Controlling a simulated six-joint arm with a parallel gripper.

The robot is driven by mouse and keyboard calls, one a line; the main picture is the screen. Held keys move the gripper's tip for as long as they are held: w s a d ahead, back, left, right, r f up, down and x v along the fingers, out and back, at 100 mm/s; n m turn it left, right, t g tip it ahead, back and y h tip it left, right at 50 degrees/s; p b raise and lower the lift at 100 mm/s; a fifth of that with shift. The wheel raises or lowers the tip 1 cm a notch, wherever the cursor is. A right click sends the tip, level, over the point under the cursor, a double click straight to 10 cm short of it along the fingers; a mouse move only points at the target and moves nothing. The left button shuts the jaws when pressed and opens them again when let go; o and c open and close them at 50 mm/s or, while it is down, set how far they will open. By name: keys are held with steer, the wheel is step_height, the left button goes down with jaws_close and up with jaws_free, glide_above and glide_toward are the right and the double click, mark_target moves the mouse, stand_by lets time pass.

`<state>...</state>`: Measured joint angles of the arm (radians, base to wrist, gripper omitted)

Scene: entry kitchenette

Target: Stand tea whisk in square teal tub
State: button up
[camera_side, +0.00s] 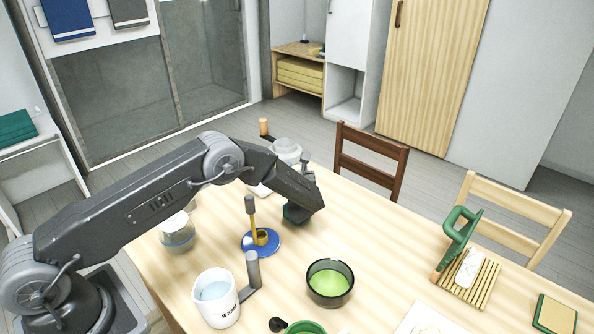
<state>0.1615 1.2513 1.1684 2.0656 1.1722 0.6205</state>
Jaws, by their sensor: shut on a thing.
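My gripper (306,203) hangs over the table's far middle, pointing down. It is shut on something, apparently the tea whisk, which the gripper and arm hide. A dark teal piece (296,214) shows just below and left of the gripper's end. It looks like part of the square teal tub, mostly hidden by my arm. I cannot tell whether the whisk is inside the tub or above it, nor whether it is upright.
Left of the gripper stands a blue round base (262,249) with a yellow, grey-topped post. Nearer are a white mug (215,301) and a dark bowl (330,284) with green contents. A slatted wooden rack (482,283) stands right. The table between bowl and rack is clear.

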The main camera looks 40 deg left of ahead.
steer(key=shift+f, duration=0.15)
steer(key=o, duration=0.9)
steer(key=shift+o, duration=0.2)
